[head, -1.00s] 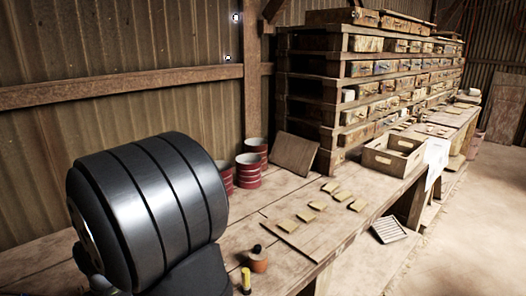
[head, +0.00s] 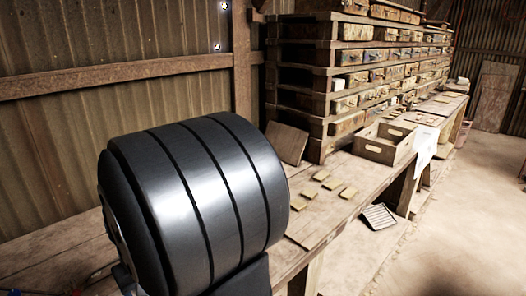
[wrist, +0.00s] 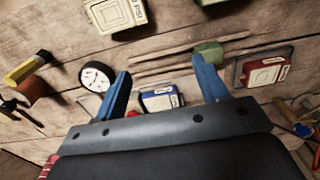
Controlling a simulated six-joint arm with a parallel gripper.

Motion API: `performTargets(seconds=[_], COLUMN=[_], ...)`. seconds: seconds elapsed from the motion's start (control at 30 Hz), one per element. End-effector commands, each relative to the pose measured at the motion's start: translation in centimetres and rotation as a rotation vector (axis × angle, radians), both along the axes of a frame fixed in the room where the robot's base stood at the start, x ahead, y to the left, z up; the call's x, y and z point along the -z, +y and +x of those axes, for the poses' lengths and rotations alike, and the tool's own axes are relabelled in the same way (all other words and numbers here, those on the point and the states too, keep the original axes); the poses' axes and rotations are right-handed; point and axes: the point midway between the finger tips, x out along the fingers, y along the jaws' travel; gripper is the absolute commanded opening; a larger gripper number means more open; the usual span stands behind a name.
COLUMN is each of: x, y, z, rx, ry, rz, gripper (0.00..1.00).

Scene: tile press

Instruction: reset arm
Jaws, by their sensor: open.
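My gripper (wrist: 161,64) is open in the wrist view, its two blue fingers apart with nothing held between them. It hangs above a wooden bench top (wrist: 150,52). A small blue box with a white label (wrist: 160,98) lies below, seen between the fingers and partly hidden by the gripper body. A round white-faced gauge (wrist: 97,77) is beside the left finger. A green object (wrist: 208,52) shows just beyond the right fingertip. In the head view my dark arm link fills the lower middle and my gripper is out of sight.
A red box (wrist: 265,67), a pale box (wrist: 115,14) and a yellow-ended tool (wrist: 27,68) surround the gripper. In the head view, several tiles (head: 333,185) lie on the bench near a wooden crate (head: 384,143). Stacked shelving (head: 350,75) stands behind.

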Motion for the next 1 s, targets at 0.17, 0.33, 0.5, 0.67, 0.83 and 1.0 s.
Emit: performTargets(seconds=[0.17, 0.33, 0.5, 0.67, 0.83, 1.0], x=[-1.9, -1.9, -1.9, -1.7, -1.5, -1.4], y=[-3.0, -4.0, -5.2, -6.7, -8.4, -10.4], z=[1.1, 4.3, 7.4, 10.3, 13.2, 16.0], rx=[0.005, 0.091, 0.185, 0.271, 0.36, 0.447], ry=[-0.002, 0.001, 0.0, 0.0, 0.001, 0.0], rz=[0.002, -0.001, 0.0, 0.0, -0.001, 0.0], gripper=[0.67, 0.67, 0.67, 0.67, 0.67, 0.67])
